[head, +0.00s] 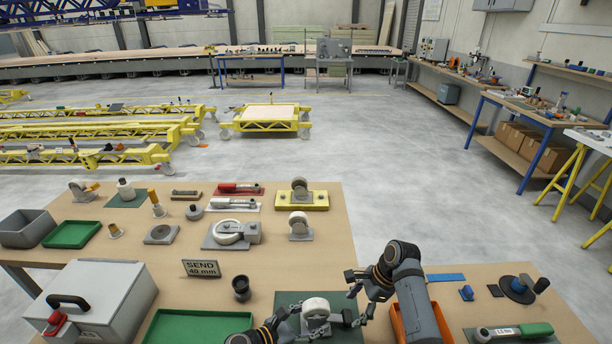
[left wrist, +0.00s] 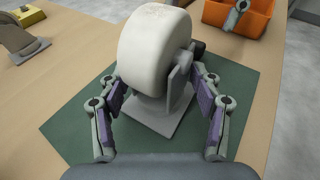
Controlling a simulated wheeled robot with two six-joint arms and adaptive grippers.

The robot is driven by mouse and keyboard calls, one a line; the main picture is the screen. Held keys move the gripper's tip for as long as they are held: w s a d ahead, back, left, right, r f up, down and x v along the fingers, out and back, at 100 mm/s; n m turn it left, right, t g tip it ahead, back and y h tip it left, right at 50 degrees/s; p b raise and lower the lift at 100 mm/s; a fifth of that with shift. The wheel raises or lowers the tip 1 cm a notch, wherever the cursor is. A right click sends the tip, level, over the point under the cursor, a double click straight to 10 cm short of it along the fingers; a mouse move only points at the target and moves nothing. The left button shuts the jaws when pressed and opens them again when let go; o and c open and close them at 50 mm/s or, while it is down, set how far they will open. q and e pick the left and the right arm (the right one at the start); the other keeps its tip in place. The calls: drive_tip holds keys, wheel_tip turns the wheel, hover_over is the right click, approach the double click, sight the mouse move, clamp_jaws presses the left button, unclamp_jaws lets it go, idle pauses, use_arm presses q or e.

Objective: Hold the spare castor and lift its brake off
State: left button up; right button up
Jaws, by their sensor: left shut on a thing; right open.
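The spare castor (head: 315,308), with a cream wheel and grey fork, stands upright on a dark green mat (head: 288,298) at the table's front. In the left wrist view its wheel (left wrist: 153,45) rises above a grey base plate (left wrist: 160,118). My left gripper (left wrist: 158,102) is shut on the castor, one finger each side of its lower part. A small dark part (left wrist: 198,47) beyond the wheel may be the brake; its position is unclear. My right gripper (head: 358,297) is open and empty, just right of the castor in the head view.
An orange bin (head: 399,325) lies right of the mat, beneath my right arm. A green tray (head: 190,328) and a dark cup (head: 241,288) stand to the left. Other castors (head: 299,226) stand farther back. A sign (head: 201,268) reads "SEND 40 mm".

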sight(348, 316)
use_arm(q)
drive_tip(key=shift+s+f, duration=0.1)
drive_tip(key=shift+f, duration=0.05)
use_arm(e)
drive_tip(key=shift+x, duration=1.8)
drive_tip(key=c, duration=1.3)
drive_tip(key=shift+s+a+r+h, duration=0.15)
drive_tip(key=shift+r+h, duration=0.2)
drive_tip(key=shift+h, duration=0.25)
drive_tip(key=shift+w+a+r+h, duration=0.15)
drive_tip(key=shift+r+h, duration=0.15)
drive_tip(key=shift+h, duration=0.3)
drive_tip(key=o, duration=1.3)
drive_tip(key=shift+s+d, duration=0.1)
drive_tip(key=shift+d, duration=0.05)
wheel_tip(348, 316, up, 8)
drive_tip(key=d, duration=0.1)
drive_tip(key=shift+d, duration=0.25)
